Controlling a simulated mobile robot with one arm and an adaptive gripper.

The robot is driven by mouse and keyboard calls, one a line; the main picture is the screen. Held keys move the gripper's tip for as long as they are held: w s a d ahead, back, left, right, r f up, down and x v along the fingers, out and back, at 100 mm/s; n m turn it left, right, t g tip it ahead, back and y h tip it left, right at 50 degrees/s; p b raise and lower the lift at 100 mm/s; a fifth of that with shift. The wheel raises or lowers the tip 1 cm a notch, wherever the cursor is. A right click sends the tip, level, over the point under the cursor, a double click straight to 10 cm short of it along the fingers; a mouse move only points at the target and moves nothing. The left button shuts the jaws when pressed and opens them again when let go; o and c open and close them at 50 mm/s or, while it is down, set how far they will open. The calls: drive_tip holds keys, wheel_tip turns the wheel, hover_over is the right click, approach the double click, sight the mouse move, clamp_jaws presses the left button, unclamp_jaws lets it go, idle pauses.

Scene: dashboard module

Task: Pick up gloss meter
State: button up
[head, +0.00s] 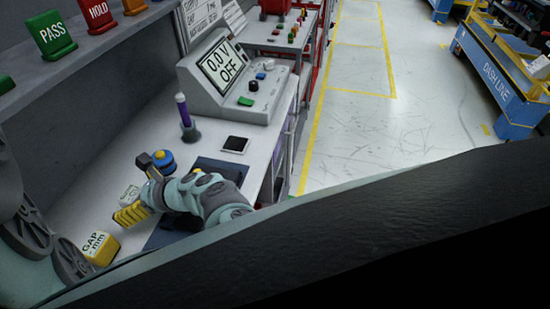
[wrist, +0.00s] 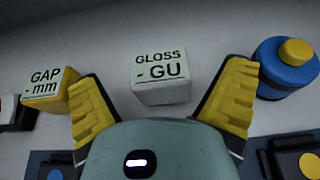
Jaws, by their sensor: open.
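The gloss meter (wrist: 160,82) is a small white block labelled "GLOSS - GU". In the wrist view it sits on the bench ahead of my gripper (wrist: 165,105), between the two yellow fingers and apart from both. My gripper is open and empty. In the head view, the gripper (head: 130,205) is low over the bench. The gloss meter (head: 130,194) shows there only in part, mostly hidden behind the gripper.
A yellow gap gauge (head: 100,248) sits left of the gloss meter in the wrist view. A blue round device with a yellow top (wrist: 287,68) stands close to the right finger. A dark mat (head: 215,168) and a power unit (head: 225,85) are on the bench.

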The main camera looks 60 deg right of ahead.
drive_tip(key=shift+x, duration=0.85)
drive_tip(key=c, duration=1.4)
